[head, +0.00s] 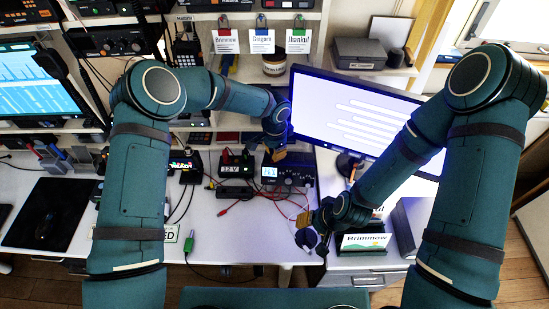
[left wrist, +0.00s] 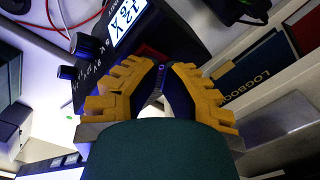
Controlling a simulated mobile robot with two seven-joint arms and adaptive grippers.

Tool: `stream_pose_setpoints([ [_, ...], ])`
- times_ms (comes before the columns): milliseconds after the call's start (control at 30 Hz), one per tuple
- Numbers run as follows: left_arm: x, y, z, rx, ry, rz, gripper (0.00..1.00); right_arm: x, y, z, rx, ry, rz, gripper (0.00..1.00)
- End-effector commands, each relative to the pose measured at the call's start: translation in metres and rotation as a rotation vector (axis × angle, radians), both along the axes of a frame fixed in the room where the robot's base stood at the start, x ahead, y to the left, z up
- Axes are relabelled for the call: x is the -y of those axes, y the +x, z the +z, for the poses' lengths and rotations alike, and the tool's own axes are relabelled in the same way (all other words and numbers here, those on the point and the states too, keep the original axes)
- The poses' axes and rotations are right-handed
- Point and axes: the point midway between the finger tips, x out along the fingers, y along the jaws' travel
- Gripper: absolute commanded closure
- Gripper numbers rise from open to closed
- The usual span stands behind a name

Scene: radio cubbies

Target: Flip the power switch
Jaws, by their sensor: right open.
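A dark power supply box (head: 287,172) with a lit display and a row of knobs stands on the desk in the head view. It also shows in the left wrist view (left wrist: 92,58). A dark red patch (left wrist: 150,51) shows on its front, partly hidden behind my fingertips; I cannot tell whether it is the power switch or how it is set. My left gripper (left wrist: 163,68) points at this front, its yellow fingers nearly together with a narrow gap. In the head view it (head: 277,153) is just above the box. My right gripper (head: 307,229) is open above the desk's front edge.
Red cables (head: 240,198) lie on the desk by a small 12 V box (head: 235,167). Left, a black pad (head: 48,212) lies on the desk.

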Motion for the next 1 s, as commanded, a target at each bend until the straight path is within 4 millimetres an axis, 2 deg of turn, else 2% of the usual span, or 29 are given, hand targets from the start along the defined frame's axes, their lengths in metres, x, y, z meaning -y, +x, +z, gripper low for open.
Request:
stream_pose_setpoints([
  [267, 0.0, -0.001, 0.003, -0.004, 0.001, -0.001, 1.0, 0.0, 0.0, 0.002, 0.0, 0.0, 0.0, 0.53],
  [1000, 0.0, -0.001, 0.058, -0.001, 0.0, 0.0, 1.0, 0.0, 0.0, 0.027, 0.0, 0.0, 0.0, 0.53],
])
